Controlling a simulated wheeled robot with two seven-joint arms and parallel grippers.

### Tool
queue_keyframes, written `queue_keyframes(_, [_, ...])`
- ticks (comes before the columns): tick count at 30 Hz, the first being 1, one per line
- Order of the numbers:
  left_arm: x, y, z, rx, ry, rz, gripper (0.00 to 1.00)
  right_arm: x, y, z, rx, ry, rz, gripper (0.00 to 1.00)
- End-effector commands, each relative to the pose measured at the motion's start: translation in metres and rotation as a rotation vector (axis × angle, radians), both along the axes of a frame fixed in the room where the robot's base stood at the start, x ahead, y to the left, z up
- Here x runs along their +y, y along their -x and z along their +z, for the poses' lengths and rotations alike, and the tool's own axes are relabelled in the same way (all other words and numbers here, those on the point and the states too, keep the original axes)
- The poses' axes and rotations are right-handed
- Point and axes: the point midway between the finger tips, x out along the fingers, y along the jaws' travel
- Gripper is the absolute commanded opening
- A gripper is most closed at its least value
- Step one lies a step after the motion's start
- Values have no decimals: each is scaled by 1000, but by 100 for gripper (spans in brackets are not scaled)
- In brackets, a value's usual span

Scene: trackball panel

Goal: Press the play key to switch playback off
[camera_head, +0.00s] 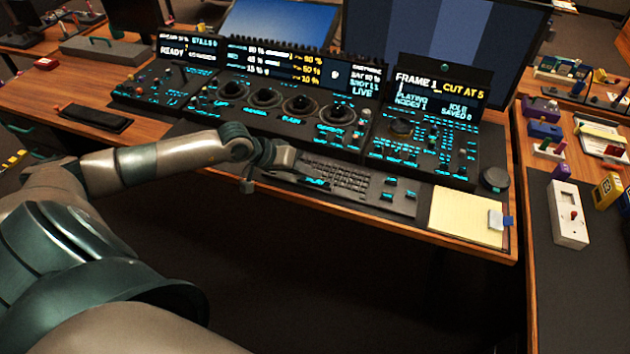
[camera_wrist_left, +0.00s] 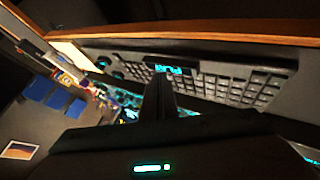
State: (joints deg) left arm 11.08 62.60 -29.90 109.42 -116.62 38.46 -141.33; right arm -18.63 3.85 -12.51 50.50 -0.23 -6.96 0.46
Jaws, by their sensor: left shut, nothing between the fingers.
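The play key (camera_head: 317,182) is a wide key with a cyan-lit label at the near edge of the keyboard (camera_head: 352,178). In the left wrist view a cyan-lit key (camera_wrist_left: 165,69) lies just beyond the fingertips. My left gripper (camera_head: 299,178) reaches over the near left part of the keyboard, close beside the play key. Its dark fingers are together and empty in the left wrist view (camera_wrist_left: 158,82). I cannot tell whether the tips touch the key. The right screen (camera_head: 440,98) reads "PLAYING". My right gripper is not in view.
A black bar (camera_head: 96,118) lies at left. The desk's wooden front edge (camera_head: 450,243) is close.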

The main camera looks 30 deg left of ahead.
Motion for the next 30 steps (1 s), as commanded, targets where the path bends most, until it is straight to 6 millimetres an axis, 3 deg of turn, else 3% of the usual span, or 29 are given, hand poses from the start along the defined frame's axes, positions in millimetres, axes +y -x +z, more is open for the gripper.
queue_keyframes(30, [0, 0, -13, 0, 0, 0, 0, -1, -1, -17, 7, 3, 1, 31])
